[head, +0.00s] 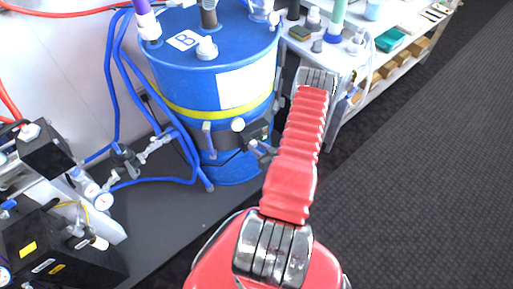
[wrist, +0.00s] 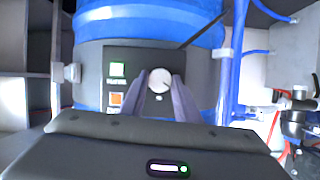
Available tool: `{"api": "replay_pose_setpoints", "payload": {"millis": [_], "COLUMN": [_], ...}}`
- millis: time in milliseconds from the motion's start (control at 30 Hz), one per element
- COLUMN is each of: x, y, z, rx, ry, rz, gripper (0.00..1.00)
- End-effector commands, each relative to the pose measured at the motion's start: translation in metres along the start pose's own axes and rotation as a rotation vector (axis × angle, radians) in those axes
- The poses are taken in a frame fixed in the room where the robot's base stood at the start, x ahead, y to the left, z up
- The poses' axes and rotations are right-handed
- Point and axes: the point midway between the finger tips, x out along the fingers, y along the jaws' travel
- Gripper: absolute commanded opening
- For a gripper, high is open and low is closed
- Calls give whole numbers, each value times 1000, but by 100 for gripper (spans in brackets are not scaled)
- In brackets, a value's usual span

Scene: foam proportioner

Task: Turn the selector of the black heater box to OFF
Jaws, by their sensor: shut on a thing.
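The black heater box (wrist: 132,62) is strapped to the blue drum (wrist: 150,12) and faces the wrist camera. It also shows in the head view (head: 256,133), partly hidden, on the drum's lower right side. Its selector (wrist: 159,80) is a round, pale knob right of the box's middle. My gripper (wrist: 163,90) is shut on the selector, with one grey finger on each side. The selector's lower part lies between the fingers. I cannot read its pointer or position marks.
Blue hoses (head: 118,90) run down left of the drum. A blue upright pipe (wrist: 238,60) stands right of the box in the wrist view. A white shelf cart (head: 345,80) with bottles stands at right. Open dark floor (head: 430,170) lies beyond my arm.

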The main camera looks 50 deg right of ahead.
Motion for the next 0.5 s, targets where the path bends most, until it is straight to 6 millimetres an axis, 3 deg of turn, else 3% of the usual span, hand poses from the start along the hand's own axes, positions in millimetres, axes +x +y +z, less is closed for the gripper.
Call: {"api": "replay_pose_setpoints", "payload": {"millis": [500], "x": [0], "y": [2], "z": [1], "rx": [180], "ry": [-1], "rz": [-78], "gripper": [7]}}
